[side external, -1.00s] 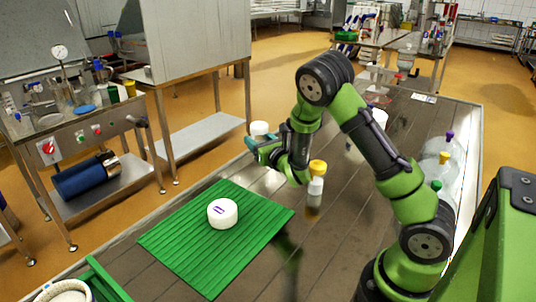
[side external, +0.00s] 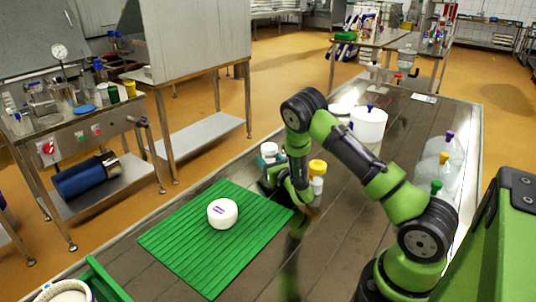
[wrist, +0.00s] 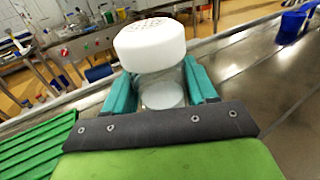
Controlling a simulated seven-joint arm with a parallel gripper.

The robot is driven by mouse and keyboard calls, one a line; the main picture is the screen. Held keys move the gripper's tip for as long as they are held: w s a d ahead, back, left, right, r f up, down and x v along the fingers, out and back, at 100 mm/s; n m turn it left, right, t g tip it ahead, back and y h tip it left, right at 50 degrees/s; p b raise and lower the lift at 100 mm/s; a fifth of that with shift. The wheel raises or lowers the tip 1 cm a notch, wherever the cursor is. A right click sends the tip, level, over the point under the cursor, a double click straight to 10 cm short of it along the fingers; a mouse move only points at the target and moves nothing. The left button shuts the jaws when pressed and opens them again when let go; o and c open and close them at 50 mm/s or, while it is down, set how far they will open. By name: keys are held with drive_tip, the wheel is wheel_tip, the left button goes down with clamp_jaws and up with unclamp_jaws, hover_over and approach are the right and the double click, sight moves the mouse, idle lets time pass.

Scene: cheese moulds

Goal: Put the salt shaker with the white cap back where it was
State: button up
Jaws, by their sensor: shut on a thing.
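The salt shaker with the white cap (side external: 269,149) is upright between the fingers of my gripper (side external: 268,180), just beyond the far right edge of the green mat. In the wrist view its wide white cap (wrist: 150,44) has small holes, and its clear body stands between the teal fingers of my gripper (wrist: 160,88). My gripper is shut on it. The side view does not show whether its base touches the table. A shaker with a yellow cap (side external: 317,168) stands to the right, partly hidden by my arm.
A white pot with a blue knob (side external: 368,125) stands farther back. Clear bottles with purple, yellow and green caps (side external: 437,186) line the right side. Bare table lies between.

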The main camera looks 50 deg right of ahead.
drive_tip(key=shift+f, duration=0.1)
drive_tip(key=o, duration=1.1)
drive_tip(key=v, duration=1.2)
